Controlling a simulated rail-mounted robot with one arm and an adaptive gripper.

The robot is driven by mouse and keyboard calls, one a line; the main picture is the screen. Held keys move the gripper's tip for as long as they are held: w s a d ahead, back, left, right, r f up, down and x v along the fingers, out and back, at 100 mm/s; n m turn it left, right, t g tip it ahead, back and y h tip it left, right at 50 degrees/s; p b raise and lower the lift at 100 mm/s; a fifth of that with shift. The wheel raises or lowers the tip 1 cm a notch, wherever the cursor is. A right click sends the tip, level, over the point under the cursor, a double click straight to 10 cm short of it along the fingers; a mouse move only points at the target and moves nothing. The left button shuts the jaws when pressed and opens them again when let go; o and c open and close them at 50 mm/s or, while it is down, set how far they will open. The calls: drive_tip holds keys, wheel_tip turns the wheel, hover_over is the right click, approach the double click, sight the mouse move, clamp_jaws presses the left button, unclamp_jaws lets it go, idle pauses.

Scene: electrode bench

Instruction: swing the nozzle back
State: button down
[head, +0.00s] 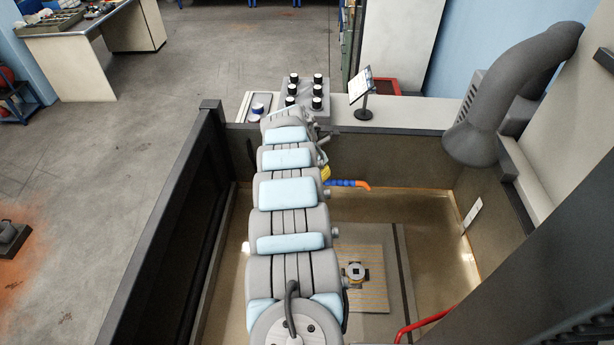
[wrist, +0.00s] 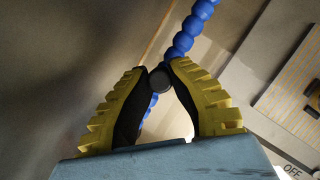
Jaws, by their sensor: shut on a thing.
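The nozzle (head: 344,183) is a blue segmented hose with an orange tip pointing right, above the tank in the head view. My arm hides its left part. In the wrist view the blue segments (wrist: 184,42) run up from between the fingers, and the orange tip is not visible. My gripper (wrist: 160,77) has yellow ribbed fingers with black inner faces, closed together on the nozzle, with a dark round piece between the tips. In the head view only a bit of yellow finger (head: 326,173) shows beside my arm, at the hose's left end.
The tank (head: 433,222) has dark walls and holds a plate with a small fixture (head: 355,271). A red bent tube (head: 420,323) is at lower right. A thick grey duct (head: 505,95) stands at the right. Black-capped items (head: 304,90) and a small sign stand (head: 362,86) are on the far ledge.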

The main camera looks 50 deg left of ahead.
drive_tip(key=shift+w+f, duration=0.1)
drive_tip(key=shift+f, duration=0.1)
idle(0.3)
drive_tip(key=c, duration=0.9)
unclamp_jaws()
drive_tip(key=shift+w+r, duration=0.1)
drive_tip(key=shift+w, duration=0.05)
drive_tip(key=shift+r, duration=0.15)
drive_tip(key=shift+s+a+r, duration=0.1)
drive_tip(key=shift+s+r, duration=0.1)
drive_tip(key=shift+r, duration=0.3)
drive_tip(key=v, duration=1)
drive_tip(key=shift+s+r, duration=0.25)
drive_tip(key=shift+s, duration=0.05)
